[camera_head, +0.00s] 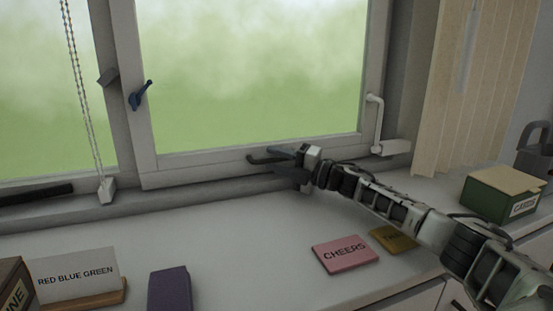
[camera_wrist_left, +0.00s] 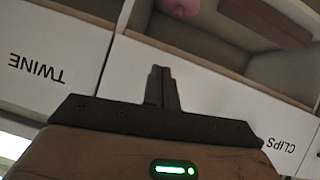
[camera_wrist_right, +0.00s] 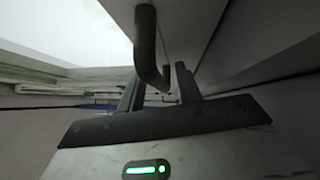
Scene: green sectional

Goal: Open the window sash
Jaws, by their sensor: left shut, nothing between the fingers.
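The window sash (camera_head: 250,157) has a pale frame around a large pane. I cannot tell whether it stands slightly ajar. A blue handle (camera_head: 140,95) sits tilted on its left stile. A dark pull handle (camera_head: 262,158) is on its bottom rail. My right gripper (camera_head: 279,159) is at this pull. In the right wrist view the dark bar (camera_wrist_right: 147,45) comes down between the open fingers (camera_wrist_right: 158,88); I cannot tell whether they touch it. My left gripper (camera_wrist_left: 161,86) is shut and empty, above boxes, and is out of the head view.
A white lever (camera_head: 375,122) is at the window's right. A bead chain (camera_head: 80,90) hangs at the left. On the counter are a pink CHEERS card (camera_head: 345,254), a purple block (camera_head: 170,289), a RED BLUE GREEN sign (camera_head: 77,275) and a green CARDS box (camera_head: 500,195).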

